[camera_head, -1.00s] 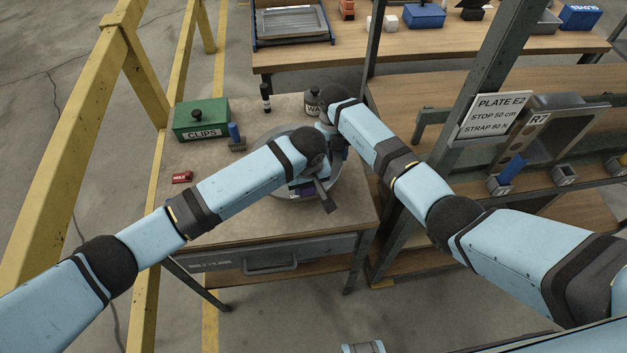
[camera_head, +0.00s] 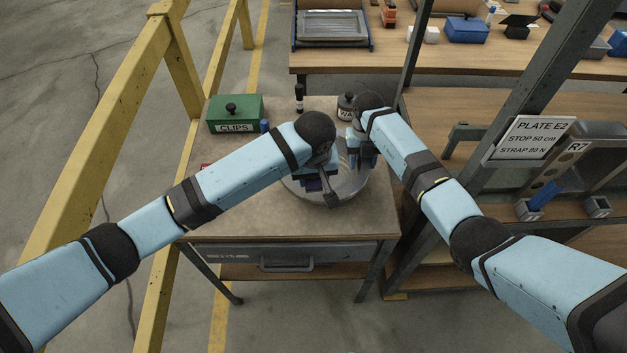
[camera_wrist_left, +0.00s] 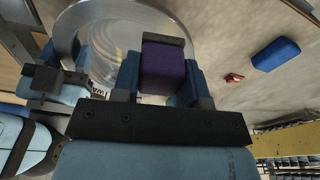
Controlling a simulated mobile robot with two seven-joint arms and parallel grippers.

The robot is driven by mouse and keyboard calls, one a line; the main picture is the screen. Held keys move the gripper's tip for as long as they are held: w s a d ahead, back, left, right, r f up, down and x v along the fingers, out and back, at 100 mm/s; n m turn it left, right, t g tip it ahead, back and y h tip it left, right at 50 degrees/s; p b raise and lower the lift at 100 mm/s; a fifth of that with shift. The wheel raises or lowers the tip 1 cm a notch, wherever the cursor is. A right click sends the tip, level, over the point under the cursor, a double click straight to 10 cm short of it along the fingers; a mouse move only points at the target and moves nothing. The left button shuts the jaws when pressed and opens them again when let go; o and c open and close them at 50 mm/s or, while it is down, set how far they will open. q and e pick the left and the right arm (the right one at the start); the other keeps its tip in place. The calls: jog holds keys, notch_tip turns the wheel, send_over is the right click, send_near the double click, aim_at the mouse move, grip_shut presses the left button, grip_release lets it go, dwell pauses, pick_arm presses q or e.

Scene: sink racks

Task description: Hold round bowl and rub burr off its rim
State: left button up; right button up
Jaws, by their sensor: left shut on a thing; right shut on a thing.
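The round metal bowl (camera_head: 352,186) sits on the small bench, partly hidden by my arms; its rim and inside also show in the left wrist view (camera_wrist_left: 108,35). My left gripper (camera_head: 317,181) is over the near part of the bowl. It is shut on a purple block with a dark edge (camera_wrist_left: 163,68), held between its blue fingers. My right gripper (camera_head: 362,158) is at the bowl's right side, shut at its rim; the exact grip is hard to see. I cannot make out a burr, nor whether the block touches the rim.
On the bench (camera_head: 230,222), a green CLIPS box (camera_head: 235,113), a dark bottle (camera_head: 299,98) and a grey jar (camera_head: 345,107) stand behind the bowl. A blue item (camera_wrist_left: 277,54) and a red one (camera_wrist_left: 234,77) lie left. A yellow rail (camera_head: 105,120) and dark post (camera_head: 418,45) flank the bench.

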pick_arm(q)
jog(key=shift+r, duration=1.4)
pick_arm(e)
jog(key=o, duration=1)
jog(key=shift+c, duration=0.2)
jog(key=v, duration=0.7)
jog(key=shift+w+r, duration=0.1)
jog(key=shift+r, duration=0.1)
